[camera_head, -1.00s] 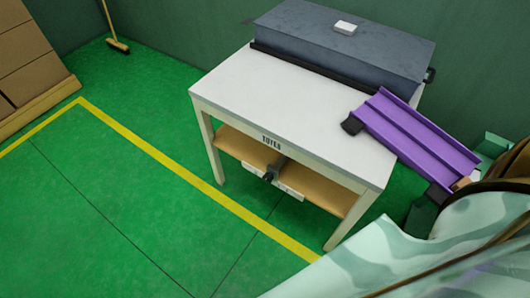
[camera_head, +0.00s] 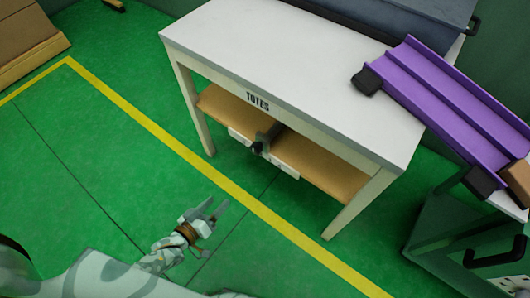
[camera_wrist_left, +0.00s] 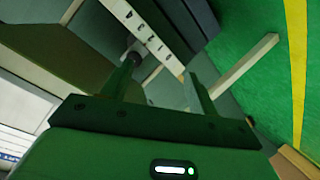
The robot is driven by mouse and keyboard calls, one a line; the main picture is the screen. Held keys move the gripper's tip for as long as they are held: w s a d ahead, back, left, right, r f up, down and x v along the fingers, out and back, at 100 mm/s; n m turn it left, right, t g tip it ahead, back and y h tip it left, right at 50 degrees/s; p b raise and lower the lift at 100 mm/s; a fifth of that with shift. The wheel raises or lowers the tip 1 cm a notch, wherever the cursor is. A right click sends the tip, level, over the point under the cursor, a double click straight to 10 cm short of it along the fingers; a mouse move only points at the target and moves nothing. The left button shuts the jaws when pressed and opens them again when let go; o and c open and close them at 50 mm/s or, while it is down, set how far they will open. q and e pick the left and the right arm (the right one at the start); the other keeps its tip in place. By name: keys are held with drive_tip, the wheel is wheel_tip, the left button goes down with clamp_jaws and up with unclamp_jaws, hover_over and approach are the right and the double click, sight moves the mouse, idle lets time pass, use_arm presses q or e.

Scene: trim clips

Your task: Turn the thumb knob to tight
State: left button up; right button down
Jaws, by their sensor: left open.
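The dark thumb knob (camera_head: 257,147) is on a dark bracket (camera_head: 269,134) at the front of the shelf under the white table. A pale strip (camera_head: 284,170) runs beside it along the shelf front. My left gripper (camera_head: 218,208) is open and empty, in front of and below the knob in the head view, apart from it. In the left wrist view the open fingers (camera_wrist_left: 162,75) point toward the shelf area. A small round knob-like part (camera_wrist_left: 133,57) shows by one fingertip, next to a pale strip with dark marks (camera_wrist_left: 150,35). The knob's setting is too small to read. My right gripper is not in view.
The white table (camera_head: 270,60) has legs (camera_head: 365,205) either side of the wooden shelf (camera_head: 320,165). Green floor with a yellow line (camera_head: 150,130) is clear in front.

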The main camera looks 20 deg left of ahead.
use_arm(q)
drive_tip(key=w+r+n+t+h+b, duration=0.1)
drive_tip(key=w+r+t+h+b, duration=0.1)
drive_tip(key=w, duration=0.3)
drive_tip(key=t+b, duration=0.1)
drive_tip(key=b, duration=0.2)
approach(253, 151)
drive_tip(key=x, duration=0.5)
drive_tip(key=shift+f, duration=0.2)
drive_tip(key=b+x, duration=0.2)
drive_tip(key=x, duration=0.3)
drive_tip(key=shift+r, duration=0.1)
drive_tip(key=shift+w+d, duration=0.15)
drive_tip(key=shift+w, duration=0.1)
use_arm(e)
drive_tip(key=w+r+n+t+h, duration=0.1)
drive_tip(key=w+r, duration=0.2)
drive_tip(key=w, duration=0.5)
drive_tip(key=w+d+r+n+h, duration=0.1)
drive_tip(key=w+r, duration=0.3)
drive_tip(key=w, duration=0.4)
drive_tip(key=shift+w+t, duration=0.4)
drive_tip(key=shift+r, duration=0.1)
use_arm(q)
drive_tip(key=c, duration=1)
